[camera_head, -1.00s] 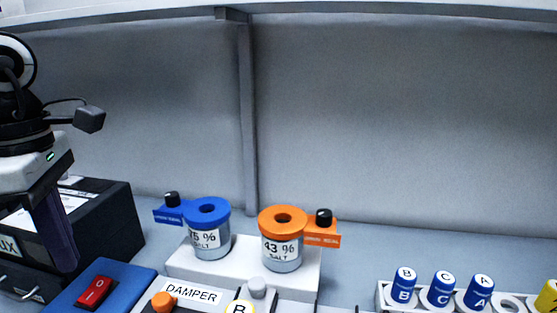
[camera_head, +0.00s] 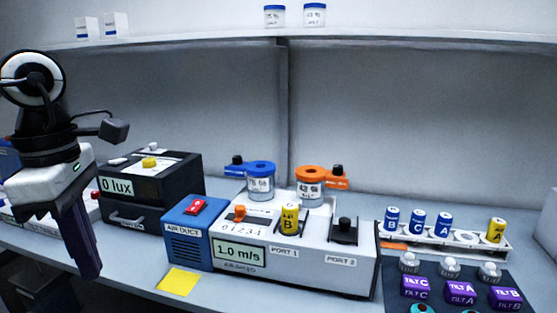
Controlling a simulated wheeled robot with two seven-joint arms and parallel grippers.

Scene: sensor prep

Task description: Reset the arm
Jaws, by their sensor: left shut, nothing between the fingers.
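My left gripper (camera_head: 88,262) hangs at the left of the head view, pointing down, with its dark fingers together and empty. It is in front of the bench's left part, apart from the black box with the "0 lux" display (camera_head: 117,187) to its right. My left wrist and its round joint show above it. My right gripper is out of view.
A grey device reading 1.0 m/s (camera_head: 300,272) holds a yellow B cylinder (camera_head: 289,222). Right: a white rack (camera_head: 470,241) with blue and yellow cylinders, and a dark panel (camera_head: 392,288). A yellow note (camera_head: 178,281) lies in front.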

